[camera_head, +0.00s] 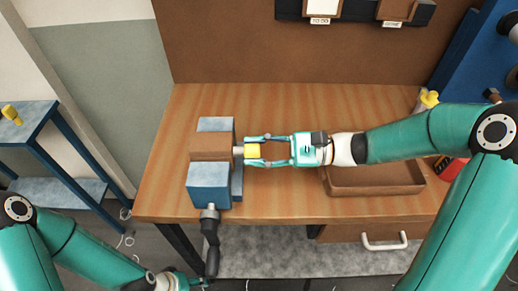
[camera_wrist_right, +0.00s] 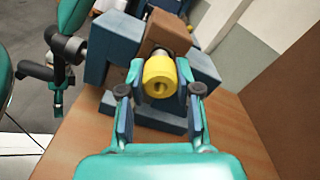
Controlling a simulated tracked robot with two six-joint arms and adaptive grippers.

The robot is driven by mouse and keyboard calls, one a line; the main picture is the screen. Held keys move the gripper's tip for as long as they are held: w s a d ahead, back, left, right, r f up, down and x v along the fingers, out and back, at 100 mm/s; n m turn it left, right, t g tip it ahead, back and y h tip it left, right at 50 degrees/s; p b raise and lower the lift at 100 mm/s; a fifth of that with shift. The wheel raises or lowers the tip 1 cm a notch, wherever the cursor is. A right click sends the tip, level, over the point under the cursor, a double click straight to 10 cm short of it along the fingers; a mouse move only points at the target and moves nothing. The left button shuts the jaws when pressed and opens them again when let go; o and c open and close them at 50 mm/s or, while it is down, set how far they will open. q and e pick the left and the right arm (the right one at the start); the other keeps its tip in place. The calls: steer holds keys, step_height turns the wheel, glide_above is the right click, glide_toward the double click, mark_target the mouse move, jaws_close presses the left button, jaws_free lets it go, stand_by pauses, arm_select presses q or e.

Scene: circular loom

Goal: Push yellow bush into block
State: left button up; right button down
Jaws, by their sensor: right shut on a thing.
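The yellow bush (camera_head: 253,151) is between the fingertips of my right gripper (camera_head: 256,151), which is shut on it. In the right wrist view the bush (camera_wrist_right: 160,80) shows its round end with a dark bore, a finger on each side. The brown block (camera_head: 209,147) is clamped between the blue jaws of a vise (camera_head: 208,184). A short grey metal piece (camera_head: 238,151) shows between bush and block, and the bush lines up with the block's side face. I cannot tell how far anything sits inside the block. My left gripper (camera_head: 196,283) is low by the vise handle (camera_head: 211,240), partly cut off.
A brown tray (camera_head: 375,189) lies on the wooden table (camera_head: 290,110), under my right arm. Another yellow piece (camera_head: 428,98) stands at the table's back right. A blue side stand (camera_head: 35,125) on the left bears a yellow part (camera_head: 11,113). The table behind the vise is clear.

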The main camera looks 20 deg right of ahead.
steer(key=shift+w+a, duration=0.1)
steer(key=shift+a, duration=0.1)
stand_by(0.3)
steer(key=shift+w+a, duration=0.2)
steer(key=shift+a, duration=0.4)
steer(key=c, duration=0.7)
jaws_free()
steer(key=v, duration=1.2)
steer(key=shift+f, duration=0.1)
